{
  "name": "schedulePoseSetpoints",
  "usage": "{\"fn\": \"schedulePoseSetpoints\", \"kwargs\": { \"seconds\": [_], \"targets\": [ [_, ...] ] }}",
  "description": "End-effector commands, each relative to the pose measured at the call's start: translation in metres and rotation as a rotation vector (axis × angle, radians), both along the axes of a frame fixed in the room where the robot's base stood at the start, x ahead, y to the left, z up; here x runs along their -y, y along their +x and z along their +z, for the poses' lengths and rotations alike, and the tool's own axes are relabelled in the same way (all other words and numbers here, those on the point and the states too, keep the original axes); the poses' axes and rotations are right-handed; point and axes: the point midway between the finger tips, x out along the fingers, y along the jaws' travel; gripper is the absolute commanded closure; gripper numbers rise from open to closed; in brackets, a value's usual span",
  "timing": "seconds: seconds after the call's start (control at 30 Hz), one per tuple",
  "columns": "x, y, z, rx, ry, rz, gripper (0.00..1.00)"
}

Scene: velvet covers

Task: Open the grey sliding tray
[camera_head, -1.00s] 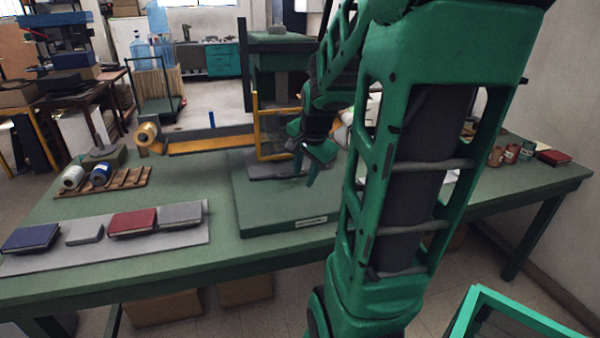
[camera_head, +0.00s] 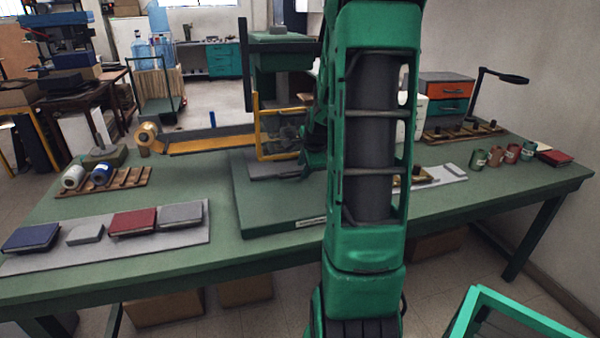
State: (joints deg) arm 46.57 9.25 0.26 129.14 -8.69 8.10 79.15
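The grey sliding tray (camera_head: 272,172) is a flat dark grey plate low in the green press, above its broad green base (camera_head: 270,205). It lies at the foot of the yellow guard frame (camera_head: 278,156); its right end is hard to make out near my arm. My gripper (camera_head: 309,160) is mostly hidden behind my own green arm. A small green part of it shows just left of the arm, close to the right end of the tray. I cannot tell whether it touches the tray or whether its fingers are apart.
At the left, a grey board (camera_head: 120,245) holds several books or covers. A wooden rack (camera_head: 105,183) with rolls lies behind it. At the right are several tins (camera_head: 495,157), a red book (camera_head: 555,158) and an orange-fronted drawer box (camera_head: 447,90). The table front is mostly clear.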

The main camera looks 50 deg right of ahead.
Motion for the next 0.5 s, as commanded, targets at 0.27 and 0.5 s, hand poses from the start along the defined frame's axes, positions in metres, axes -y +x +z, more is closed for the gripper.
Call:
{"fn": "schedulePoseSetpoints", "kwargs": {
  "seconds": [0.27, 0.5],
  "targets": [
    [0.008, 0.012, -0.021, -0.001, 0.0, -0.001, 0.69],
    [0.009, 0.013, -0.023, 0.0, -0.002, 0.0, 0.69]
  ]
}}
